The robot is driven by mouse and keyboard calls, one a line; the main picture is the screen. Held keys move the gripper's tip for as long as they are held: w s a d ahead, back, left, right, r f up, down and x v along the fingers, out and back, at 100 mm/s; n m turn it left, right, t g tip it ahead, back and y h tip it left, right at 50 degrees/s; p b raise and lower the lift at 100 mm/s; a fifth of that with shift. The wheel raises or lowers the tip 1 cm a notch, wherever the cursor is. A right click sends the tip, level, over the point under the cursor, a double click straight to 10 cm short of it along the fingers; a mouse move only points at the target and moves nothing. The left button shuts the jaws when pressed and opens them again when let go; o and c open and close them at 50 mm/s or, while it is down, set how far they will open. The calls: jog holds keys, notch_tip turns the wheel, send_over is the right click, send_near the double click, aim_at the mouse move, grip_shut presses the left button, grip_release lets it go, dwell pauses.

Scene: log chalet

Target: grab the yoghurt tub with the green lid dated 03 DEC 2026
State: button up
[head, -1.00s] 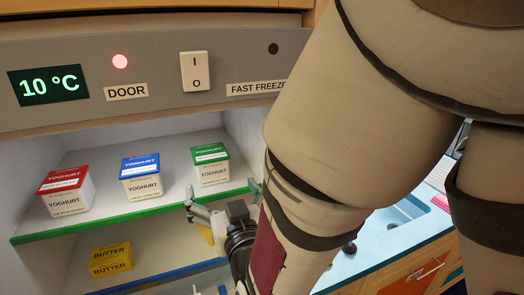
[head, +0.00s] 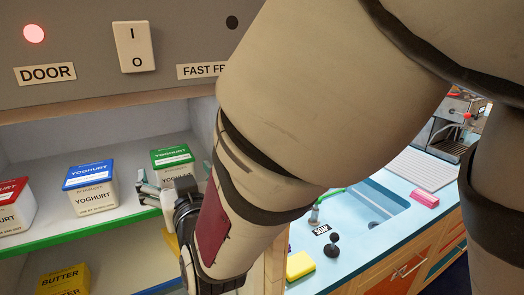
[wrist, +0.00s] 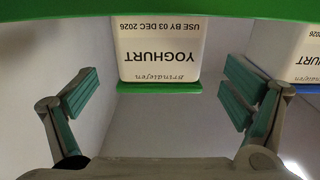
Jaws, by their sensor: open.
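The yoghurt tub with the green lid (head: 172,158) stands upright on the upper shelf, at the right end of the row. It appears upside down in the wrist view (wrist: 160,48), where its white side reads "USE BY 03 DEC 2026". My gripper (head: 174,180) is open in front of this tub. In the wrist view my gripper's fingers (wrist: 160,82) are spread to either side, with the tub beyond and between them and nothing held. My arm and gripper hide the tub's lower part in the head view.
A blue-lidded yoghurt tub (head: 90,188) stands left of the green one, and a red-lidded tub (head: 14,207) farther left. The shelf has a green front edge (head: 70,238). Butter (head: 62,280) lies below. The cabinet's right wall is close to my gripper.

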jog(key=x, duration=0.3)
jog(key=shift+w, duration=0.15)
jog(key=shift+r, duration=0.1)
jog(key=c, duration=1.6)
